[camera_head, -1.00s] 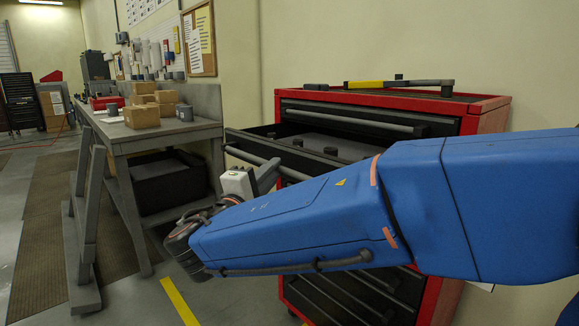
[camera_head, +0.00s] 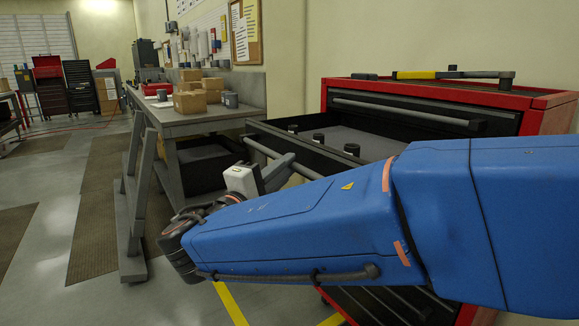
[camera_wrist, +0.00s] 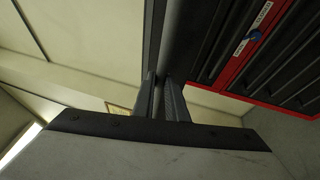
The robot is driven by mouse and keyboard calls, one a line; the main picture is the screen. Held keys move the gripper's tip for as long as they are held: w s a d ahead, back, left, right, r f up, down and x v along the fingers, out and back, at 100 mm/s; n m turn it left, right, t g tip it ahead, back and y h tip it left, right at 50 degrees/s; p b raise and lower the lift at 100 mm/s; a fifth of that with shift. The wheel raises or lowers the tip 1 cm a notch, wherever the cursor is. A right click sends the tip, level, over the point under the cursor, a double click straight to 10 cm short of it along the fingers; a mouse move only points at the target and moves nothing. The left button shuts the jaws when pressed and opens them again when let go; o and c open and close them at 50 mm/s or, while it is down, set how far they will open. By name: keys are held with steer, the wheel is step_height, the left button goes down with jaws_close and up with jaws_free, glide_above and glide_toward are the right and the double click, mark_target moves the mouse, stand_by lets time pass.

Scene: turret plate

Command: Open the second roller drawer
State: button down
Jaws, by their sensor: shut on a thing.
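The second drawer (camera_head: 262,128) of the red roller cabinet (camera_head: 551,108) is pulled well out under the shut top drawer (camera_head: 395,112). My blue arm hides the rest of the bar and much of the drawer front. In the wrist view, my fingers (camera_wrist: 163,98) close around a dark bar, with the cabinet's red frame (camera_wrist: 240,75) to the right.
A yellow-and-black long-handled tool (camera_head: 440,74) lies on the cabinet top. A grey workbench (camera_head: 190,115) with cardboard boxes (camera_head: 190,97) stands to the left, close to the open drawer. Floor with a dark mat (camera_head: 95,215) is clear at the left.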

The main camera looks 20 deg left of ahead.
steer(key=c, duration=1.8)
jaws_free()
steer(key=shift+r, duration=0.3)
steer(key=shift+o, duration=0.2)
steer(key=shift+f, duration=0.1)
steer(key=v, duration=1.7)
steer(key=shift+s, duration=0.25)
